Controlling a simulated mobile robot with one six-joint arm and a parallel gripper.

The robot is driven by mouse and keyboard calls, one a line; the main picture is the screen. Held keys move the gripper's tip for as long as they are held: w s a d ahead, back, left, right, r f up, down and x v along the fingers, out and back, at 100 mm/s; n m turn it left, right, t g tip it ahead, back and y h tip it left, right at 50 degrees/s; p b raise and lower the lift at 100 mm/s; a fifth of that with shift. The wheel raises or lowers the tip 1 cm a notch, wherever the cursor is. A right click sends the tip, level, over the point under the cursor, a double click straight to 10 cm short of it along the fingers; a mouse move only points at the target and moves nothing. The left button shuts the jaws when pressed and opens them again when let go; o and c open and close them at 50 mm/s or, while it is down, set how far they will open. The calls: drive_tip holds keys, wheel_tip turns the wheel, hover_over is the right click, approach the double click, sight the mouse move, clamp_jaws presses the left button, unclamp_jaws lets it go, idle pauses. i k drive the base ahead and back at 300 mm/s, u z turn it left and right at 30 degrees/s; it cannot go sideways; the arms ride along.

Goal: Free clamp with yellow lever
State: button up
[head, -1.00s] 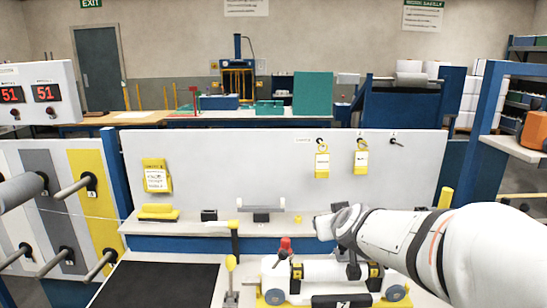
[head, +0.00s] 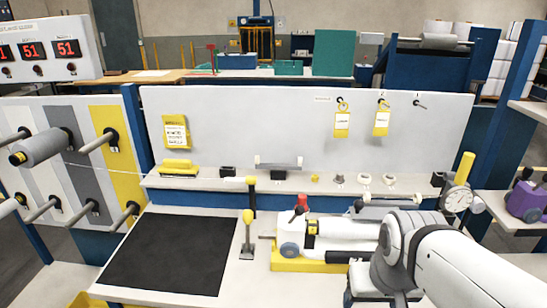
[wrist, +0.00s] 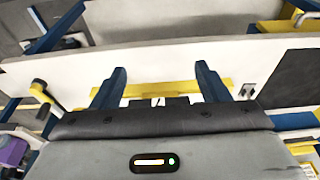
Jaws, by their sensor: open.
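An upright lever with a yellow knob (head: 248,216) stands on a small grey base between the black mat and the white machine in the head view. A yellow bar (wrist: 165,91) shows between and beyond the fingers. In the head view my arm's bulk hides my fingers, right of the lever.
A white cylindrical machine (head: 345,236) with a red knob sits on a yellow base. The black mat (head: 165,253) lies left. A ledge (head: 215,183) with small parts runs behind.

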sight(248, 214)
drive_tip(key=z, duration=1.3)
drive_tip(key=k, duration=0.95)
drive_tip(key=u, duration=1.3)
drive_tip(key=i, duration=1)
